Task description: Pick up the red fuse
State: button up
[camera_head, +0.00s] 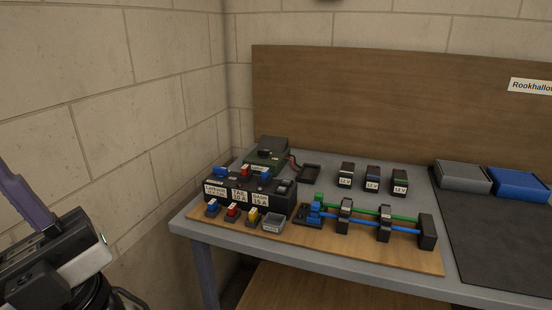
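A small red fuse (232,211) sits in a dark holder on the front of the wooden board, between a blue one (212,206) and a yellow one (252,215). Another red piece with white (244,170) stands on top of the black labelled fuse block (246,198), between two blue pieces (221,171). Part of my own arm shows at the left edge, well apart from the bench. No gripper fingertips can be made out, so their opening is not shown.
Blue and green tubes (363,225) run through black clamps on the board (330,247). Three labelled black blocks (372,179) stand behind. A dark mat (490,235) at right has clear room.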

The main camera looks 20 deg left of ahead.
aim_at(245, 170)
jog(key=u, duration=1.6)
jog(key=i+l, duration=0.1)
jog(key=l, duration=0.4)
jog(key=i+l, duration=0.15)
jog(key=l, duration=0.35)
jog(key=i+l+u, duration=0.1)
jog(key=l, duration=0.35)
jog(key=i+l, duration=0.15)
jog(key=l, duration=0.35)
